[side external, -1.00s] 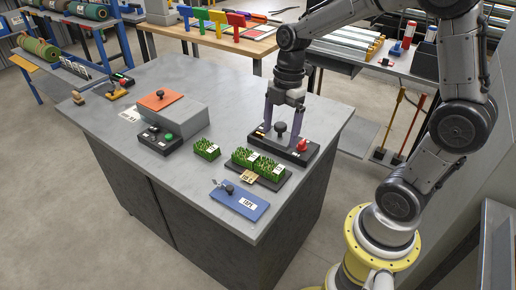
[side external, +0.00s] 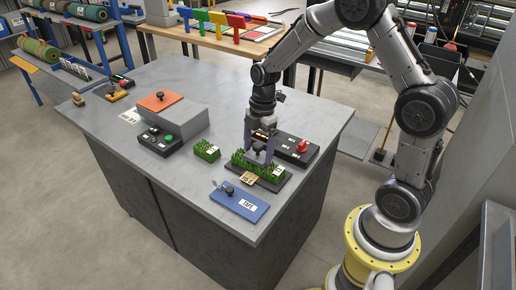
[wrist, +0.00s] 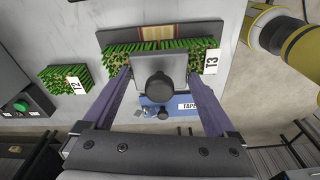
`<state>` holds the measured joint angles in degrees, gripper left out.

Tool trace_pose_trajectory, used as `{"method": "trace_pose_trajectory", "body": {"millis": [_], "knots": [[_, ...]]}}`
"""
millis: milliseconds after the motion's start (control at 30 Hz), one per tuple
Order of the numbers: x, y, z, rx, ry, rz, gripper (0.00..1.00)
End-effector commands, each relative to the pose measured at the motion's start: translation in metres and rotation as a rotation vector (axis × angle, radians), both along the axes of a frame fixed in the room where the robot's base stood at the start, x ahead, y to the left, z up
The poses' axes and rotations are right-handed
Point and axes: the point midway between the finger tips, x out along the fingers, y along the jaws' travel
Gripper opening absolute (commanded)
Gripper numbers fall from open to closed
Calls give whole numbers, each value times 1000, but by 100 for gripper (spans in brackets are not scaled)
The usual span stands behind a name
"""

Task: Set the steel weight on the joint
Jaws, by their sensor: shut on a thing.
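The steel weight, a grey plate with a black knob, is between the purple fingers of my gripper (side external: 260,158) and shows clearly as the steel weight (wrist: 173,66) in the wrist view. My gripper is shut on it. Two green turf pieces, left (wrist: 118,62) and right (wrist: 207,56), lie side by side on a dark tray (side external: 284,185). The weight is over the middle where they meet, and it hides the joint. I cannot tell whether it touches the turf. The right piece carries a label reading T3.
A separate turf piece (side external: 207,151) lies left of the tray. A black base with a red knob (side external: 302,146) stands behind it. A blue plate (side external: 240,203) with a dark knob lies in front. A grey box with an orange top (side external: 158,101) and a button box (side external: 160,139) stand further left.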

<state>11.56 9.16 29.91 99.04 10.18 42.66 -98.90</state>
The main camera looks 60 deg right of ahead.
Motion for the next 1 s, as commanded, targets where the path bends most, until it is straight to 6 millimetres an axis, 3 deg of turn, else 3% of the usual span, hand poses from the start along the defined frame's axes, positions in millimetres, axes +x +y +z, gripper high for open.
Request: {"method": "trace_pose_trajectory", "body": {"millis": [333, 367, 400, 733, 1000], "knots": [[0, 0, -2, 0, -2, 1, 0], [0, 0, -3, 0, 1, 0, 95], [0, 0, -3, 0, 0, 0, 100], [0, 0, 3, -1, -3, 0, 100], [0, -6, 48, -2, -7, 0, 100]]}}
